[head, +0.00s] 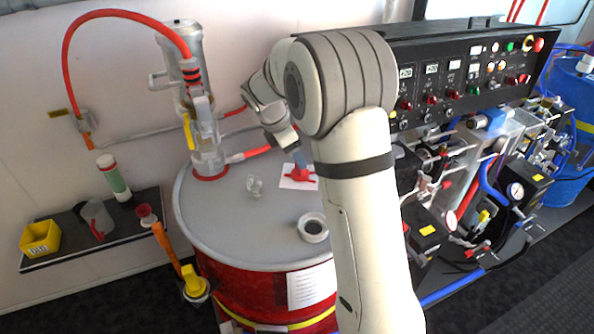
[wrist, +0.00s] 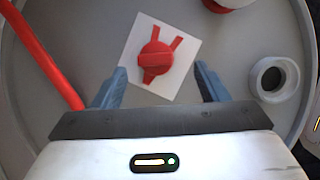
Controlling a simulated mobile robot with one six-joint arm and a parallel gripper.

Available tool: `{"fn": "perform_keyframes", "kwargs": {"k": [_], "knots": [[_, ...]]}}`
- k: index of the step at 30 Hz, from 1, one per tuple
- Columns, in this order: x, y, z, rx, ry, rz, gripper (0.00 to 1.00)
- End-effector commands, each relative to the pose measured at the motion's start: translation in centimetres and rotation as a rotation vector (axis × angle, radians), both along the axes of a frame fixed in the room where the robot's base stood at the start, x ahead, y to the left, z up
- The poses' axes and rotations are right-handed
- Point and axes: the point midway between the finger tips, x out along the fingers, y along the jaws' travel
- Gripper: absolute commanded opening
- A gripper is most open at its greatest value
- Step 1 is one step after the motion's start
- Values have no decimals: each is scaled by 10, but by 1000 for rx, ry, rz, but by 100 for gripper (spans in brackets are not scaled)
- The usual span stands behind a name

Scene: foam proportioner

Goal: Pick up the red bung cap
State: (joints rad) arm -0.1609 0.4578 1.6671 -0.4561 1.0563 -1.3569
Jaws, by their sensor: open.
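The red bung cap (wrist: 155,60) lies on a white square sheet (wrist: 183,85) on top of the drum, with a raised bar across it and red arms sticking out. In the head view the cap (head: 300,174) shows just left of my arm, on the sheet (head: 288,184). My gripper (wrist: 160,82) is open and empty, its two blue-grey fingers spread on either side in the wrist view. The cap sits between and a little beyond the fingertips, apart from both. In the head view my arm hides part of the drum top and part of my gripper.
A pump (head: 203,130) with a red hose stands at the lid's back left. A control panel stands right.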

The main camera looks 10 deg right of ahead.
Motion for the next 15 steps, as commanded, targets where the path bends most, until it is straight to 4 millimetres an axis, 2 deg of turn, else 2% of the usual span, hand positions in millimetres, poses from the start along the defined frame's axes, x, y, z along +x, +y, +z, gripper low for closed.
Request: {"fn": "perform_keyframes", "kwargs": {"k": [10,15], "knots": [[8,-16,-44,0,4,-5,67],[9,-21,-55,0,0,-4,67]]}}
